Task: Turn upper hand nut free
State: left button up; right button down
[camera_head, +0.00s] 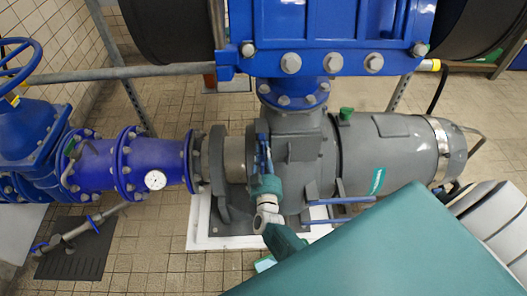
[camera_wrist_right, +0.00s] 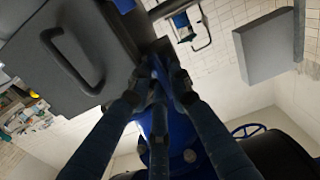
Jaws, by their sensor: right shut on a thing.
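My right gripper (camera_head: 263,150) is in front of the grey pump housing (camera_head: 303,150), below the blue flange in the head view. In the right wrist view my right gripper (camera_wrist_right: 160,82) has its dark fingers drawn together at a blue and dark part. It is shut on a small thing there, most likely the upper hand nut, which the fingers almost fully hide. I cannot make out the nut's shape or whether it is loose. My left gripper is not in view.
A large blue block with bolts (camera_head: 330,40) hangs over the pump. Blue pipe with a gauge (camera_head: 155,180) runs left to a valve with a handwheel (camera_head: 18,60). In the wrist view a dark case with a handle (camera_wrist_right: 75,65) is close to the fingers. Tiled floor lies around.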

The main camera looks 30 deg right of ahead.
jog(key=shift+s+f, duration=0.15)
jog(key=shift+f, duration=0.05)
jog(key=c, duration=1.7)
grip_release()
jog(key=shift+o, duration=0.2)
jog(key=shift+d+r, duration=0.1)
